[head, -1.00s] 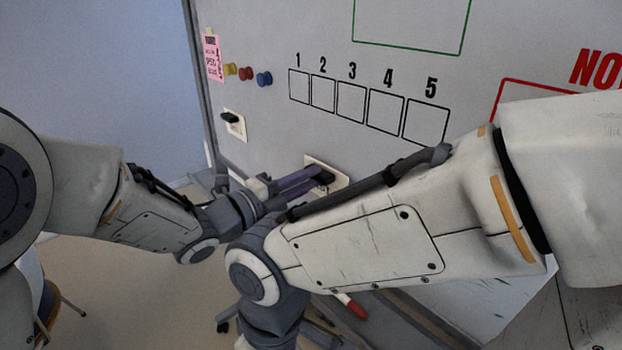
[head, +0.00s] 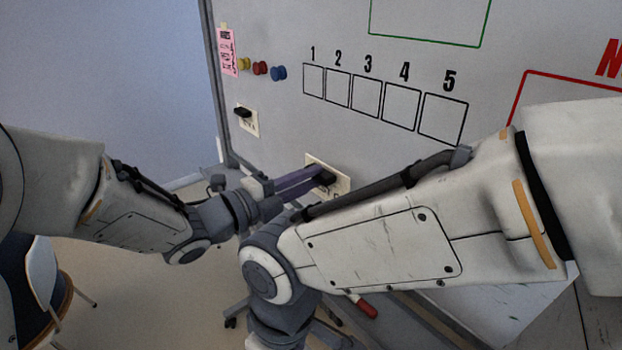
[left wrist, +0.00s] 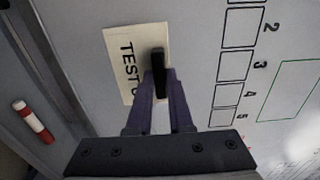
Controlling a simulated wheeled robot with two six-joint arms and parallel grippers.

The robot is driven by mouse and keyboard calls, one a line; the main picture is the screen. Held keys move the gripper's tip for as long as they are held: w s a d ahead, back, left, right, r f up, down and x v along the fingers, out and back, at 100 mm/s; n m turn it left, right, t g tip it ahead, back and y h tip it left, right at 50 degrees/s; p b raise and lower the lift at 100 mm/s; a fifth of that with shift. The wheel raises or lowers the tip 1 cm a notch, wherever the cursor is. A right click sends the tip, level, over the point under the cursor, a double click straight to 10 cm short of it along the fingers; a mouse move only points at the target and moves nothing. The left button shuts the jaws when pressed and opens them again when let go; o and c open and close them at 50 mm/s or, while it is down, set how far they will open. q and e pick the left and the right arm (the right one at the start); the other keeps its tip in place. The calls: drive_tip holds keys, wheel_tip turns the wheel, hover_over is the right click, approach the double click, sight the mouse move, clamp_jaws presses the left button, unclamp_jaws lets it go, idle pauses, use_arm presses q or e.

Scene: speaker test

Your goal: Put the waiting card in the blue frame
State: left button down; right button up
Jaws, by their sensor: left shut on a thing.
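A cream card (head: 341,171) with a black magnet-like grip (left wrist: 158,72) is in front of the whiteboard's lower left part. It reads "TEST" and a partly hidden letter in the left wrist view (left wrist: 118,42). My left gripper (head: 322,178) is shut on the black grip, its purple fingers on either side. I cannot tell whether the card touches the board. A second cream card (head: 253,128) with a black grip is on the board at the left. No blue frame shows in these views. My right arm crosses the head view, but its gripper is out of view.
The whiteboard (head: 300,130) has numbered boxes 1 to 5 (head: 366,96), a green frame (head: 430,41) and part of a red frame (head: 520,88). Yellow, red and blue magnets (head: 279,73) and a pink note (head: 228,50) are at left. A red-tipped marker (head: 362,307) lies below. A chair (head: 42,270) stands lower left.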

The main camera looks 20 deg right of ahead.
use_arm(q)
drive_tip(key=shift+s+a, duration=0.2)
drive_tip(key=shift+a, duration=0.4)
drive_tip(key=shift+s+a, duration=0.1)
drive_tip(key=shift+a, duration=0.1)
